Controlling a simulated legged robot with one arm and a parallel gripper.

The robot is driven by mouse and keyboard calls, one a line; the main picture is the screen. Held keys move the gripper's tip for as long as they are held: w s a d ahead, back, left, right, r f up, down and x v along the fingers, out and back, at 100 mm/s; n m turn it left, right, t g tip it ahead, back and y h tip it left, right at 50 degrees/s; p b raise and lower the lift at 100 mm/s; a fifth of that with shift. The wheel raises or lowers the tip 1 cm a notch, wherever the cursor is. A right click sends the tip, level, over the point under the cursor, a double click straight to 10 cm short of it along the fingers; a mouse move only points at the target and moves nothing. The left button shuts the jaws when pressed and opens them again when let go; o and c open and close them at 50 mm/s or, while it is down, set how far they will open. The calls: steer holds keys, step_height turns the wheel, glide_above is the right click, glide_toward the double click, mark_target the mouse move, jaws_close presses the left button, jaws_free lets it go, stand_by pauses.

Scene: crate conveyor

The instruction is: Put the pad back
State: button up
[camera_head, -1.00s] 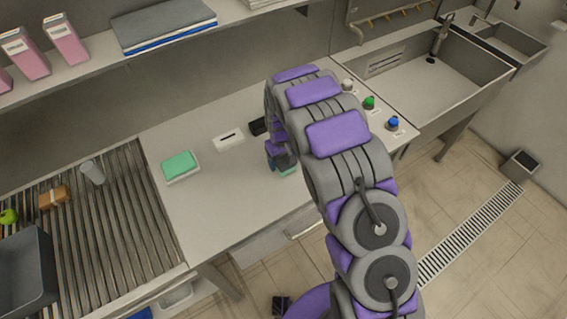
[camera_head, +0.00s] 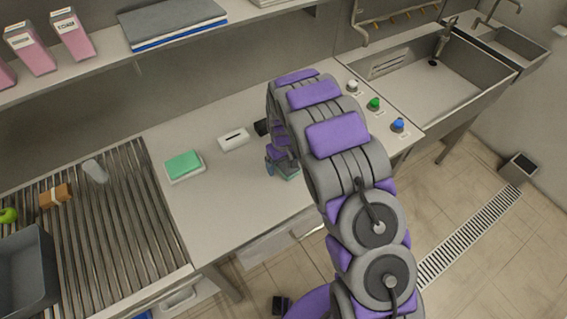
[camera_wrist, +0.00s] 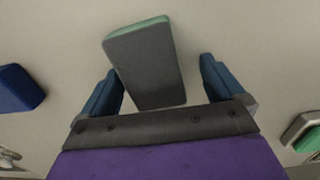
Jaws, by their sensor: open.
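A two-layer pad, green and dark grey (camera_wrist: 145,65), lies slightly turned between the fingers of my gripper (camera_wrist: 160,65) in the wrist view. The fingers are open, with gaps beside the pad. In the head view my gripper (camera_head: 283,166) is low over the counter, mostly behind my arm, and a bit of green shows under it. Another green pad (camera_head: 184,163) sits on a white tray (camera_head: 190,176) to the left. Whether my pad touches the counter is hard to tell.
A white slotted box (camera_head: 233,139) and a black object (camera_head: 261,127) stand behind my gripper. A blue block (camera_wrist: 18,88) is left in the wrist view. A roller conveyor (camera_head: 130,220) lies left, three coloured buttons (camera_head: 374,104) right. The front counter is clear.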

mark_target(286, 163)
steer(key=shift+r, duration=0.45)
steer(key=r, duration=0.2)
steer(key=d+r, duration=0.1)
steer(key=r, duration=0.1)
steer(key=r+p, duration=0.1)
steer(key=r, duration=0.1)
steer(key=shift+d+r, duration=0.15)
steer(key=shift+d, duration=0.25)
steer(key=s+d+r+m, duration=0.2)
steer(key=s+d+r, duration=0.3)
steer(key=s+r, duration=0.3)
steer(key=s+d+r+m, duration=0.1)
steer(key=s+d+r, duration=0.45)
steer(key=r, duration=0.45)
steer(key=s+d+r+m+g, duration=0.1)
steer(key=s+d+r+m, duration=0.1)
steer(key=s, duration=1.1)
steer(key=s+d+r+m, duration=0.1)
steer(key=s+d+r, duration=0.1)
steer(key=s, duration=1.1)
steer(key=shift+s+d+r+m+g, duration=0.2)
steer(key=shift+d+m+g, duration=0.2)
steer(key=shift+f, duration=0.1)
